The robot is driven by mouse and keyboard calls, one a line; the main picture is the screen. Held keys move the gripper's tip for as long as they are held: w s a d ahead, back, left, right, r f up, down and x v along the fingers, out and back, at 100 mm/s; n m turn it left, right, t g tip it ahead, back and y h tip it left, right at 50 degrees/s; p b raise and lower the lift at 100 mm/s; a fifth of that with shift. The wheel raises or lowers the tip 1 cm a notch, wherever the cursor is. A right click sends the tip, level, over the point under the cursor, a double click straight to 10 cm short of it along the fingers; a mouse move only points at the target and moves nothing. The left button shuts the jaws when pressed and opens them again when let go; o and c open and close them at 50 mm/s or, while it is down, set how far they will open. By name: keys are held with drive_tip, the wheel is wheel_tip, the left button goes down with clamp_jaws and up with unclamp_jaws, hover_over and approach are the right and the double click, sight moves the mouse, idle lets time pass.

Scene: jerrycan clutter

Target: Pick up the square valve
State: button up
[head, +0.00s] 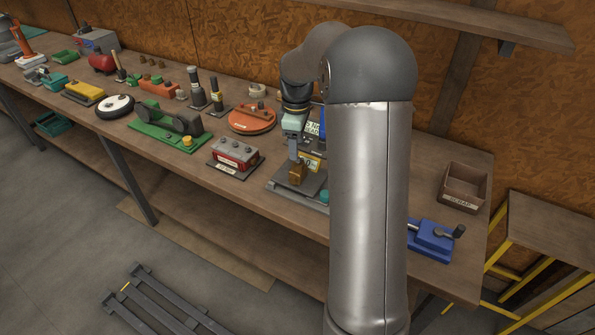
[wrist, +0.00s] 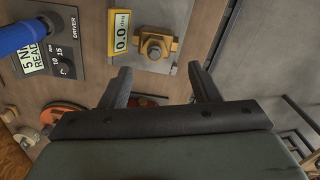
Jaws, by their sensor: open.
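The square valve, a brass-coloured block with a square stem on top (wrist: 155,46), sits on a grey plate (wrist: 145,80) in the wrist view. It also shows in the head view as a small brass block (head: 297,173) on the bench, just left of my arm. My gripper (wrist: 161,74) is open, with its two dark fingers apart and nothing between them. The valve lies just beyond the fingertips, roughly centred between them in the picture.
A yellow angle display reading 0.0 (wrist: 122,32) stands close beside the valve. A driver panel (wrist: 38,60) with a blue handle (wrist: 25,36) is farther left. A red box (head: 236,152) and an orange disc (head: 252,119) are nearby. A scrap box (head: 463,187) and blue vise (head: 432,239) stand right.

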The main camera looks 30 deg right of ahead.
sight(298, 170)
drive_tip(key=shift+w+d+f+p, duration=0.1)
drive_tip(key=shift+d+f+p, duration=0.2)
drive_tip(key=shift+f, duration=1.35)
drive_tip(key=shift+w+d+f+p, duration=0.1)
drive_tip(key=shift+f+p, duration=0.25)
drive_tip(key=shift+f, duration=1.3)
drive_tip(key=shift+a+r, duration=0.1)
clamp_jaws()
